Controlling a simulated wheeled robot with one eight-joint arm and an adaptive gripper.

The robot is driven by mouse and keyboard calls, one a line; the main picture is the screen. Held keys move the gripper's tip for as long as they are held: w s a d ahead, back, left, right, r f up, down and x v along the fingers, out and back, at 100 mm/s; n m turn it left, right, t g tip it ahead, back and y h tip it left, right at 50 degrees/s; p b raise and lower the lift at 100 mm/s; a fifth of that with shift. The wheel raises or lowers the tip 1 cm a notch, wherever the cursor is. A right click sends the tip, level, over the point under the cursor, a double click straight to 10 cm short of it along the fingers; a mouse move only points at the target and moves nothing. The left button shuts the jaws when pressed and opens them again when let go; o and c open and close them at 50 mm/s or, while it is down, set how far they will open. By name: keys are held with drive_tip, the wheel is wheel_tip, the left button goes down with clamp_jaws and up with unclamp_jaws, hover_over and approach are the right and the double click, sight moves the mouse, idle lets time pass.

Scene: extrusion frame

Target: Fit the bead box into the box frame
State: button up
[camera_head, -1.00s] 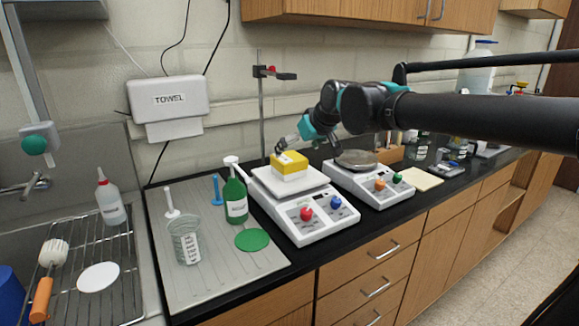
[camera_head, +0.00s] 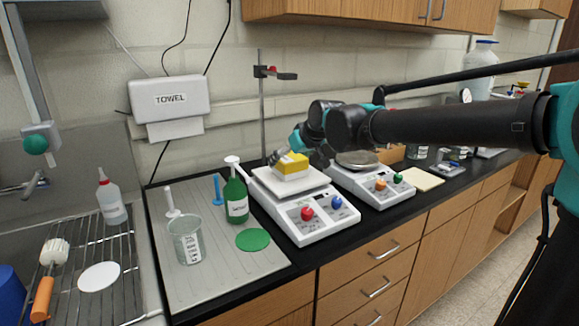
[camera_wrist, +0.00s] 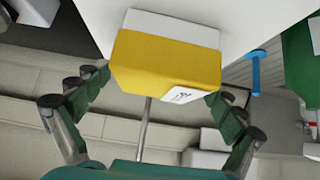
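A box with a yellow upper part and a white lower part, which I take for the bead box (camera_head: 292,165), is at the pan of the left balance. It fills the upper middle of the wrist view (camera_wrist: 165,62), with a white label at one corner. My gripper (camera_wrist: 157,85) has a finger at each side of this box, close to its edges. Whether the fingers press on it is not clear. In the head view a fingertip overlaps the box's left side. I cannot tell whether the box rests on the pan. I cannot make out a box frame.
The left balance (camera_head: 318,221) has red and blue knobs. A second balance (camera_head: 378,192) stands to its right under my arm. A green bottle (camera_head: 236,200), a beaker (camera_head: 187,240) and a green disc (camera_head: 253,239) are on the left. A stand's rod (camera_head: 261,100) rises behind.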

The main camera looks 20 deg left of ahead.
drive_tip(key=c, duration=1.2)
drive_tip(key=shift+c, duration=0.2)
